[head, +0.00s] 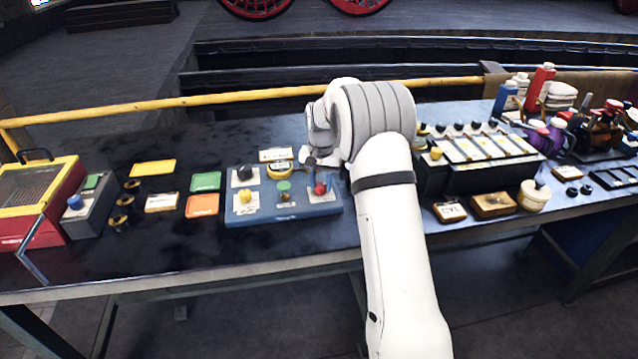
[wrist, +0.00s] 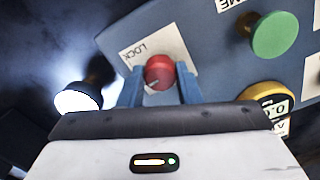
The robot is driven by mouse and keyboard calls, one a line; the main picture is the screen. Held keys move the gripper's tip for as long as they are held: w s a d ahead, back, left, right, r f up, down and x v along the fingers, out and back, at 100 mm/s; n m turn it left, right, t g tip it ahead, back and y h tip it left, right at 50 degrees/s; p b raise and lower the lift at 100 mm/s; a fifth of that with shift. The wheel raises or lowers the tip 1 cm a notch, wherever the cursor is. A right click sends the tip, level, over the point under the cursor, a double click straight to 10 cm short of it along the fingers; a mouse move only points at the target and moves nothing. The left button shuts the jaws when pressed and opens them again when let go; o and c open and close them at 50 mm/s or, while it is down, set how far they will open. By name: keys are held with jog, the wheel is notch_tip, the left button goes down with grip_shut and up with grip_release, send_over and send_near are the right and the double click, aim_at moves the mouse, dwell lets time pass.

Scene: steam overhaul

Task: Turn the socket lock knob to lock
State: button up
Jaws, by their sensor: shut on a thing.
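The socket lock knob is a red round knob (wrist: 158,68) beside a white LOCK label (wrist: 132,50) on a blue panel. A small pale mark shows on the knob's lower left edge in the wrist view. My gripper (wrist: 160,84) has one finger on each side of the knob and is shut on it. In the head view the red knob (head: 320,188) is at the right end of the blue panel (head: 282,215), with my gripper (head: 326,168) over it, mostly hidden by my arm.
A green button (wrist: 275,35) and a yellow-rimmed gauge (wrist: 268,98) sit close on the right in the wrist view. A round white-topped piece (wrist: 78,97) stands left of the fingers. Orange (head: 202,205) and green (head: 206,181) plates lie left of the panel.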

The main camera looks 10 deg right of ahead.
aim_at(321, 185)
jog(key=shift+m, duration=0.5)
jog(key=o, duration=1)
jog(key=shift+c, duration=0.2)
jog(key=shift+r+b, duration=0.35)
jog(key=shift+r, duration=3.55)
